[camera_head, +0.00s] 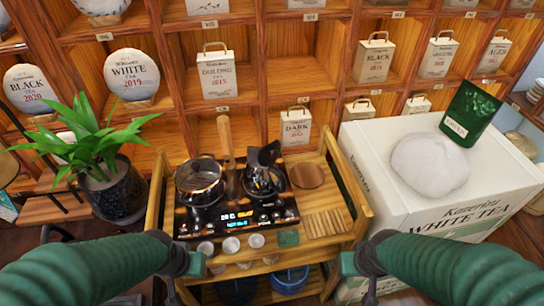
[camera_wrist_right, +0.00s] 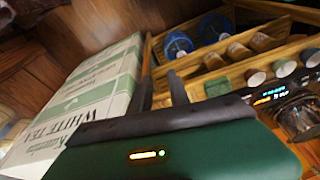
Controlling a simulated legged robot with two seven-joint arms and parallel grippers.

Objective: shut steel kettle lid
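The steel kettle (camera_head: 262,184) stands on the right side of the black double cooktop (camera_head: 238,218), at the middle of the wooden tea cart. Its dark lid (camera_head: 266,153) appears raised and tilted above the kettle body. My left gripper (camera_head: 172,290) hangs at the cart's front left corner, apart from the kettle; its finger opening is not clear. My right gripper (camera_head: 371,291) hangs near the cart's front right corner, also apart from the kettle. In the right wrist view, the right gripper's two fingers (camera_wrist_right: 162,76) stand apart with nothing between them.
A glass pot (camera_head: 200,181) stands left of the kettle. Small cups (camera_head: 231,245) line the cart's front. A white tea box (camera_head: 395,190) stands at right, a potted plant (camera_head: 115,190) at left. Shelves rise behind. Blue containers (camera_head: 290,279) sit below.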

